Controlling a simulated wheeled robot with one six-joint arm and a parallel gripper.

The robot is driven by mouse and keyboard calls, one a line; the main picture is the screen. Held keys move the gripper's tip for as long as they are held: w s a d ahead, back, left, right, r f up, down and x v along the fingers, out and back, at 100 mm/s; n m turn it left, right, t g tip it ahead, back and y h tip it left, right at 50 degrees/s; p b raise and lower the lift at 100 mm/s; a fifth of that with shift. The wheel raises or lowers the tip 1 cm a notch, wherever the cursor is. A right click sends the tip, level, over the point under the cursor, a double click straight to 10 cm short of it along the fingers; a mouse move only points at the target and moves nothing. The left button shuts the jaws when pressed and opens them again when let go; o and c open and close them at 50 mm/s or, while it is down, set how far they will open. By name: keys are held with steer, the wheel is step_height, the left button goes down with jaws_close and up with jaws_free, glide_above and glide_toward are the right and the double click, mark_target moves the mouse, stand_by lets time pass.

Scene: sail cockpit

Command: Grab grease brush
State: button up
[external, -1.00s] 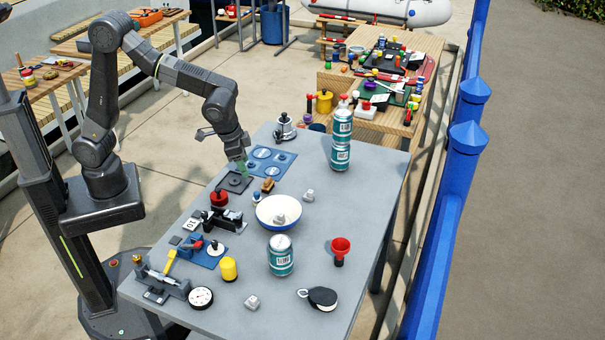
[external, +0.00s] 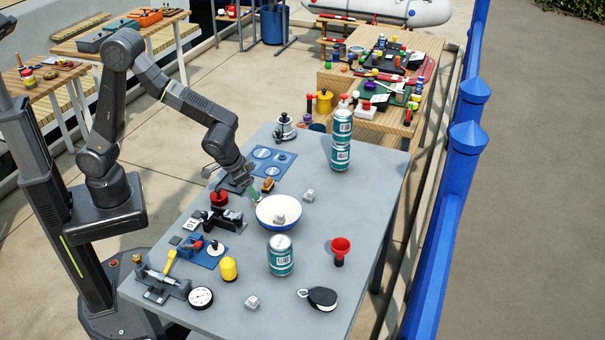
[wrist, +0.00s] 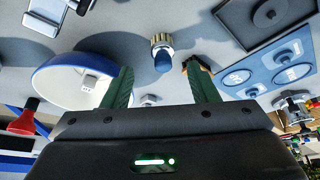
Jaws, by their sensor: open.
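My gripper (external: 253,192) is open and empty, low over the table beside the bowl. Its green fingers (wrist: 163,88) are apart in the wrist view. A small brown piece, perhaps the wooden grease brush (external: 268,185), lies just behind the fingers. In the wrist view this brown piece (wrist: 197,63) is mostly hidden by the right finger. A small blue piece with a ridged tan end (wrist: 162,52) shows beyond the gap between the fingers. I cannot tell for certain which of the two is the brush.
A white bowl with a blue rim (external: 294,206) stands right of the gripper. A blue panel (external: 269,164) lies behind it, and a red-topped piece (external: 219,198) is to its left. Stacked teal cans (external: 341,140) stand at the back.

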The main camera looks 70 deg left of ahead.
steer(key=shift+a+p+x, duration=0.2)
steer(key=shift+p+x, duration=0.35)
steer(key=shift+x, duration=2.05)
steer(key=shift+c, duration=0.2)
steer(key=c, duration=1)
